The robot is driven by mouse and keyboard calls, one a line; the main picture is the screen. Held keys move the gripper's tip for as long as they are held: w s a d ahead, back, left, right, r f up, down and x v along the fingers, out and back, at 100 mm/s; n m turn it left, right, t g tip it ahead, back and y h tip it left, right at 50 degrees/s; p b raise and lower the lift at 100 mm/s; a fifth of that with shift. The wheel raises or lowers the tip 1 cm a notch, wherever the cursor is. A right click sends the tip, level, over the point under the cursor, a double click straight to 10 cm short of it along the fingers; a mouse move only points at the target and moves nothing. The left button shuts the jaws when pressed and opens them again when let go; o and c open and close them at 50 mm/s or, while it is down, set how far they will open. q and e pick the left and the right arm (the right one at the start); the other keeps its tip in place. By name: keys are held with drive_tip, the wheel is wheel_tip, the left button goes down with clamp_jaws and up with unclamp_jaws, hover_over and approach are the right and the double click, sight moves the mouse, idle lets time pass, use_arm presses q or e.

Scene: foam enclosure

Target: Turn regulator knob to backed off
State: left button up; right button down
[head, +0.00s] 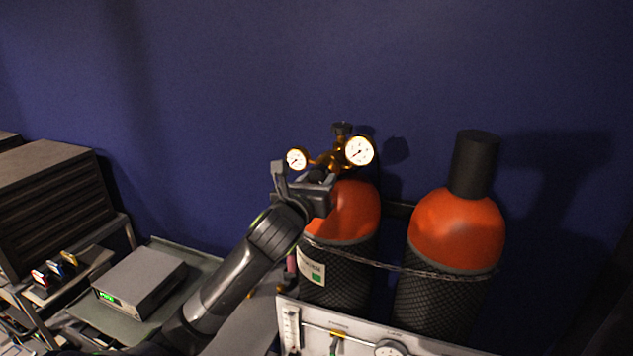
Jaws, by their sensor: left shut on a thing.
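The brass regulator (328,160) with two white-faced gauges sits on top of the left orange-shouldered cylinder (359,210). A small dark knob (317,174) shows at the regulator's front, low between the two gauges. My left gripper (306,176) comes up from the lower left and is shut on this knob. The gripper body hides most of the knob, so its turned position cannot be read. A black valve handwheel (343,128) stands above the regulator, clear of the gripper. My right gripper is not in view.
A capped second cylinder (456,230) stands to the right, and a chain (400,268) crosses both cylinders. A white panel (365,338) with a dial stands in front, below. A grey instrument box (139,281) rests on a shelf at left. The blue wall is close behind.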

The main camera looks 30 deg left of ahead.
use_arm(q)
drive_tip(key=n, duration=0.2)
drive_tip(key=shift+n, duration=0.3)
drive_tip(key=n, duration=0.4)
drive_tip(key=shift+n, duration=0.3)
drive_tip(key=n, duration=0.3)
drive_tip(key=shift+n, duration=0.3)
drive_tip(key=n, duration=0.3)
drive_tip(key=shift+d+r+n, duration=0.1)
drive_tip(key=shift+n, duration=0.2)
drive_tip(key=n, duration=1.1)
drive_tip(key=shift+r, duration=0.1)
drive_tip(key=o, duration=1)
